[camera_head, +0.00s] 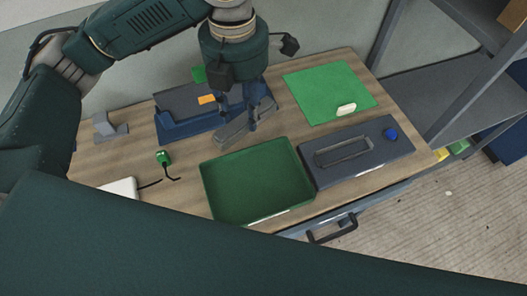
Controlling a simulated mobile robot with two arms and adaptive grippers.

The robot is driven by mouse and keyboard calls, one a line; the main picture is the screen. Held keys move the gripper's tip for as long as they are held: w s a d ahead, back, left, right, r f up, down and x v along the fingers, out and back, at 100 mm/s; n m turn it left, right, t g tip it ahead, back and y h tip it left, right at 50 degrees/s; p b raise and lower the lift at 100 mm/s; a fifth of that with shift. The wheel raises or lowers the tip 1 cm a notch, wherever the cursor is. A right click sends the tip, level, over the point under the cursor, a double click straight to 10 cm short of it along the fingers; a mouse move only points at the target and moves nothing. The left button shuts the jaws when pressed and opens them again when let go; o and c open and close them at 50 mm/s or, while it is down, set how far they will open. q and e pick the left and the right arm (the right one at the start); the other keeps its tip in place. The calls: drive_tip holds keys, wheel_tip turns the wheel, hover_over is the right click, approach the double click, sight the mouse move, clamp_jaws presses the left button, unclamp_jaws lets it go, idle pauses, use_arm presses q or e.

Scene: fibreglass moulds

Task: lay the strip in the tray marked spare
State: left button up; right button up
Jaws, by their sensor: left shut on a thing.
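My left gripper (250,126) comes down from above at the middle of the table, fingers pointing down. It is shut on a grey strip (232,133), which lies slantwise across the fingers behind the green tray. The green tray (207,190) is shallow and looks empty; a pale label sits on its front edge, too small to read. I cannot tell whether the strip touches the table. My right gripper is not in view.
A dark mould block (400,148) with a long recess and a blue knob stands right of the tray. A blue holder (175,131) stands behind left. A green mat (320,88) bears a white piece (346,109). A small green item (163,157) with a black cord lies left.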

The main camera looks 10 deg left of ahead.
sight(242, 131)
use_arm(q)
drive_tip(key=shift+w+f, duration=0.25)
drive_tip(key=shift+f, duration=0.45)
drive_tip(key=f, duration=0.1)
drive_tip(key=s+f, duration=0.2)
drive_tip(key=shift+f, duration=0.3)
drive_tip(key=f, duration=0.3)
drive_tip(key=f+p, duration=0.1)
drive_tip(key=f, duration=0.2)
drive_tip(key=f+p, duration=0.1)
drive_tip(key=f, duration=0.3)
drive_tip(key=shift+w, duration=0.4)
drive_tip(key=shift+f, duration=0.35)
wheel_tip(242, 131, down, 4)
drive_tip(key=shift+r+p, duration=0.1)
drive_tip(key=shift+p, duration=0.2)
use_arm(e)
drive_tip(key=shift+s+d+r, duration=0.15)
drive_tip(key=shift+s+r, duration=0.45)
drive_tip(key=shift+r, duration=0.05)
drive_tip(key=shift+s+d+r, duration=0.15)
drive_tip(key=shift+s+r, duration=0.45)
